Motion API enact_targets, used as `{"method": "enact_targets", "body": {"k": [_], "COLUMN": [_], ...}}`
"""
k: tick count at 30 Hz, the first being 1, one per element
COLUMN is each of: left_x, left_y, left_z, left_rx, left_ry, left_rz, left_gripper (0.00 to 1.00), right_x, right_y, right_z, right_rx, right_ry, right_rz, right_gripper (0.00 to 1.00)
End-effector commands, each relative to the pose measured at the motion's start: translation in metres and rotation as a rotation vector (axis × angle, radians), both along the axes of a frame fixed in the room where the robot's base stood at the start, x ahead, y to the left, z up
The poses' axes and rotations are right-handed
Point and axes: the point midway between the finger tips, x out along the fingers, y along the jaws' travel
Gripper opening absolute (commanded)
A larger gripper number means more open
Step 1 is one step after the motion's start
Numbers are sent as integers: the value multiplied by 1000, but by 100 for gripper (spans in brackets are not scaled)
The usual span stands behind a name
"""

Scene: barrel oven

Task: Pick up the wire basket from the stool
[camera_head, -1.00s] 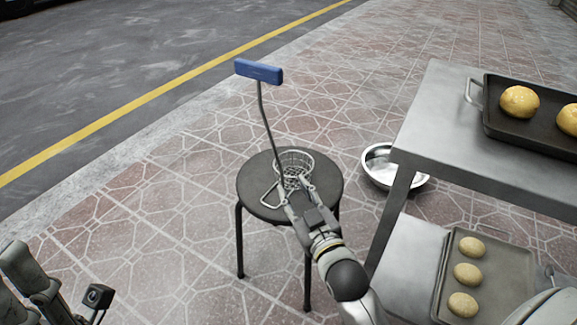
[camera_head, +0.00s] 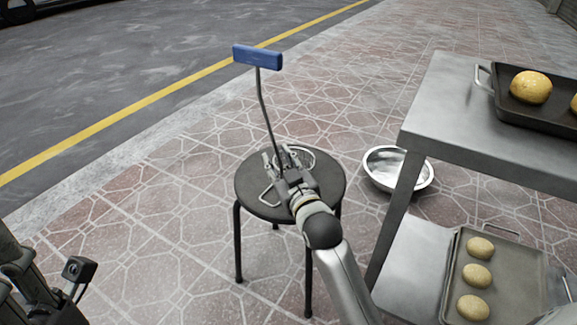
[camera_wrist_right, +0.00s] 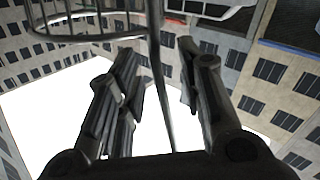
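The wire basket (camera_head: 308,157) sits on the round black stool (camera_head: 252,190), partly hidden behind my right gripper. A thin rod (camera_head: 266,110) rises from beside it to a blue handle (camera_head: 257,57). My right gripper (camera_head: 282,158) is over the stool top with its fingers apart. In the right wrist view the rod (camera_wrist_right: 157,60) passes through the gap between the fingers (camera_wrist_right: 160,75), and part of the basket's wire rim (camera_wrist_right: 75,37) shows at upper left. I cannot tell whether the fingers touch the rod. My left gripper (camera_head: 20,272) is partly in view at lower left.
A metal table (camera_head: 450,120) stands at right, with a tray of buns (camera_head: 530,88) on top and another tray of buns (camera_head: 478,275) on its lower shelf. A metal bowl (camera_head: 398,168) lies on the floor between stool and table. The paving left of the stool is clear.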

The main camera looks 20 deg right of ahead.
Motion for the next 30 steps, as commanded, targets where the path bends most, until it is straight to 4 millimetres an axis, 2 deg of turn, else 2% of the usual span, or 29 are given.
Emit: {"method": "enact_targets", "body": {"k": [7,15,30], "left_x": [0,0,-1], "left_y": [0,0,0], "left_z": [1,1,4], "left_rx": [1,0,-2], "left_ry": [-1,-2,-5], "left_rz": [0,0,-1], "left_gripper": [31,31,31], "right_x": [1,1,1], "right_y": [0,0,0], "right_z": [0,0,4], "right_rx": [1,1,0], "right_ry": [1,0,-1], "right_rz": [0,0,-1], "right_gripper": [35,0,0]}}
